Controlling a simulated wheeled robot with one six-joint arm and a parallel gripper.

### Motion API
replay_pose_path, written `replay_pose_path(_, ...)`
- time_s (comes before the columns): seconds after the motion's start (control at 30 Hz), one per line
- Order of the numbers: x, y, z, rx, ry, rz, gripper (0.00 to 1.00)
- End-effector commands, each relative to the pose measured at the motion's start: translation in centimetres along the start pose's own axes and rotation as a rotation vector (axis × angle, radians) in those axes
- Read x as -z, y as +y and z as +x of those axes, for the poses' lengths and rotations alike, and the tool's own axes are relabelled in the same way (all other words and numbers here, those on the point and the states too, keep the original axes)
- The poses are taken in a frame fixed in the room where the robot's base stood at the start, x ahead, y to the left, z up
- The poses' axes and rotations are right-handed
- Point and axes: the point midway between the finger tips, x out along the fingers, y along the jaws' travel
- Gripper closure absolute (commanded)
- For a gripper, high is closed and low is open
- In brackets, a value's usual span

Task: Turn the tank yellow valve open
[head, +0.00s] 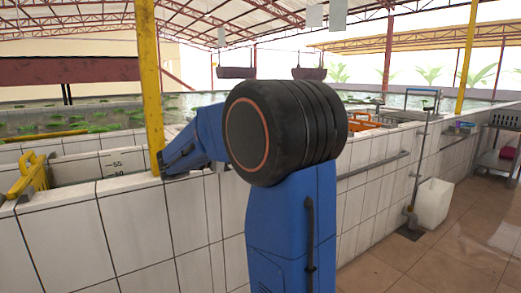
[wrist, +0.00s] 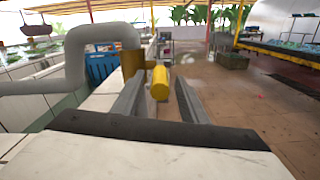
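The yellow valve handle (wrist: 159,83) shows in the middle of the wrist view, beside a dull brass-coloured fitting (wrist: 131,64) at the end of a bent grey pipe (wrist: 75,62). My gripper (wrist: 158,98) is open, with one grey finger on each side of the yellow handle in the picture. I cannot tell how far ahead of the fingertips the handle lies, and no contact shows. In the head view my blue arm and its black joint fill the middle, and I cannot make out my gripper or the valve there.
A white tiled tank wall (head: 130,235) runs across the head view, with a yellow post (head: 149,85) and a yellow crate-like object (head: 28,175) at left. A white bin (head: 433,203) stands at right. A blue crate (wrist: 101,66) is behind the pipe. The tiled floor (wrist: 235,95) is mostly clear.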

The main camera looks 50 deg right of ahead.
Motion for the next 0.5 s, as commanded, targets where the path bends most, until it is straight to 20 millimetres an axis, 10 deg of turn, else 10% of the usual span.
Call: replay_pose_path(0.5,0.0,0.0,5.3,0.001,0.0,0.0,0.61)
